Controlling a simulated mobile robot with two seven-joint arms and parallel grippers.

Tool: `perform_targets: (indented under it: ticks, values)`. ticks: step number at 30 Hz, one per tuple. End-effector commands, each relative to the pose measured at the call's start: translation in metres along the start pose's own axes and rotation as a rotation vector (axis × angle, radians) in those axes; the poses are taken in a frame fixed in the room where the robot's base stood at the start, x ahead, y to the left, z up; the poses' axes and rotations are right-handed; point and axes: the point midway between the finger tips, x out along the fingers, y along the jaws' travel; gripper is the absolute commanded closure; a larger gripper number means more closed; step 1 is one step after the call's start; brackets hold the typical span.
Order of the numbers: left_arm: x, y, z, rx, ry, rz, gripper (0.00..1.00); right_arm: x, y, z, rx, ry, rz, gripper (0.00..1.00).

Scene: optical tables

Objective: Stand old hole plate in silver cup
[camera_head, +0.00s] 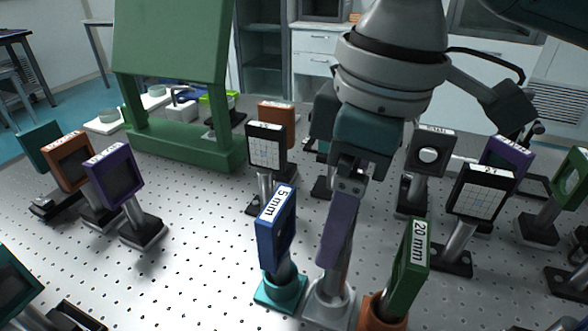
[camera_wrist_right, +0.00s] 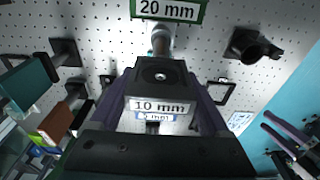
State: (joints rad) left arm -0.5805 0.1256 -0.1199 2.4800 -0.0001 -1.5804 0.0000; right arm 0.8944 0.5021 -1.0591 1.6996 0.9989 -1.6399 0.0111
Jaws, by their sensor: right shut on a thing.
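The plate hangs upright, slightly tilted in the picture. In the right wrist view the held plate (camera_wrist_right: 160,106) shows a "10 mm" label between the fingers. A silver cup (camera_head: 330,305) stands on the table right below the plate. The plate's lower end overlaps the cup in the head view, and I cannot tell whether it is seated inside. The plate's hole is not visible.
A blue "5 mm" plate (camera_head: 276,225) in a teal cup (camera_head: 280,292) stands close left. A green "20 mm" plate (camera_head: 410,268) in an orange cup (camera_head: 383,312) stands close right. Several mounted plates and a green frame (camera_head: 180,145) stand behind.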

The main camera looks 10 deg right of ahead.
Motion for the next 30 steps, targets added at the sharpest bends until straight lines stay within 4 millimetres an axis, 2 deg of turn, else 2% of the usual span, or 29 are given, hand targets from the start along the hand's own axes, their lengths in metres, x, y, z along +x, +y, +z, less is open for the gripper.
perform_targets:
  ticks: [6, 8, 20, 21, 26, 30]
  values:
    - [0.005, 0.0, 0.002, 0.0, 0.0, 0.0, 0.5, 0.034, -0.001, 0.004, 0.0, -0.001, -0.002, 0.94]
    - [0.006, 0.0, 0.002, -0.001, 0.0, 0.0, 0.5, 0.039, -0.001, 0.005, 0.0, 0.0, -0.001, 0.94]
    - [0.005, 0.003, 0.001, -0.009, 0.002, 0.007, 0.5, 0.044, -0.001, 0.005, -0.001, 0.001, 0.0, 0.94]
    - [0.005, 0.003, 0.001, -0.01, 0.002, 0.008, 0.5, 0.044, -0.001, 0.005, -0.001, 0.0, 0.0, 0.18]
    - [0.005, 0.003, 0.001, -0.01, 0.002, 0.008, 0.5, 0.044, 0.0, 0.005, -0.001, 0.0, 0.0, 0.0]
    - [0.005, 0.003, 0.001, -0.009, 0.002, 0.008, 0.5, 0.044, 0.0, 0.005, -0.001, 0.0, 0.0, 0.0]
